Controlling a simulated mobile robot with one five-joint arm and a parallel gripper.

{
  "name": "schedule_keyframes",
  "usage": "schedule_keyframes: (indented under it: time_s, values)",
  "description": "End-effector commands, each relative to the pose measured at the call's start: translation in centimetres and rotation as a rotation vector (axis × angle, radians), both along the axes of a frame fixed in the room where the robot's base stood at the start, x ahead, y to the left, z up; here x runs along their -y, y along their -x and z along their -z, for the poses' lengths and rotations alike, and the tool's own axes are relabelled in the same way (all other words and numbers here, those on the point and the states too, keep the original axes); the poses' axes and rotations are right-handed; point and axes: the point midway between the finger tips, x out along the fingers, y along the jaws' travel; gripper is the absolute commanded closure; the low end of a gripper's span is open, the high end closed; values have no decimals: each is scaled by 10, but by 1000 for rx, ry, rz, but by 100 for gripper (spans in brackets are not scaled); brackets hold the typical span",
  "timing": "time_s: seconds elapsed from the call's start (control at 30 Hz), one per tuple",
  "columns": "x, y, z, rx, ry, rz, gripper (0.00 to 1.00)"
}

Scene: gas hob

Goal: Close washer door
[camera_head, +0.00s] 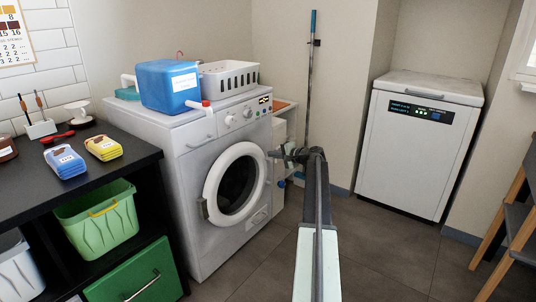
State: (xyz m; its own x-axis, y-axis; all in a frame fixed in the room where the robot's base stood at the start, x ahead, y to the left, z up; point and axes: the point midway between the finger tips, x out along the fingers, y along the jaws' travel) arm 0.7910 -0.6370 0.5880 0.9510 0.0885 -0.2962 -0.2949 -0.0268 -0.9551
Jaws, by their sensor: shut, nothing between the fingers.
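The white front-loading washer (195,252) stands left of centre, its front turned toward the right. Its round door has a thick white ring and dark glass (237,185), with a small handle (203,208) on the ring's left side. The door lies close to the front panel; I cannot tell whether it is fully latched or slightly ajar. My gripper (273,154) is shut and empty at the end of my arm, to the right of the door's upper right edge in the picture. I cannot tell whether it touches the washer.
A blue container (168,87) and a white basket (229,79) stand on the washer. A dark shelf (98,163) with a green bin (98,220) adjoins it at left. A white appliance (413,158) stands at right. Grey floor (375,255) is clear between them; a chair (515,215) is far right.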

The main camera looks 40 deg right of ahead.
Motion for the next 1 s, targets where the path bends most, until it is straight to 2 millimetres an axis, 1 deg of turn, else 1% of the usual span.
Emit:
schedule_keyframes:
  time_s: [0.03,0.1,0.2,0.3,0.4,0.5,0.8,0.87,0.9,0.93,0.97,1.0]
  values:
    - [4,20,-11,0,0,7,100]
    - [9,38,-16,-1,2,9,100]
    - [13,60,-22,-1,2,8,100]
    - [16,76,-26,-2,3,8,100]
    - [18,85,-28,-2,2,7,100]
    - [19,88,-28,-2,3,6,100]
    - [16,87,-27,-4,4,2,100]
    - [5,82,-26,-14,11,-13,100]
    - [-10,76,-23,-27,19,-34,100]
    - [-25,71,-20,-44,29,-57,100]
    - [-43,65,-16,-62,41,-85,100]
    - [-72,56,-10,-93,63,-129,100]
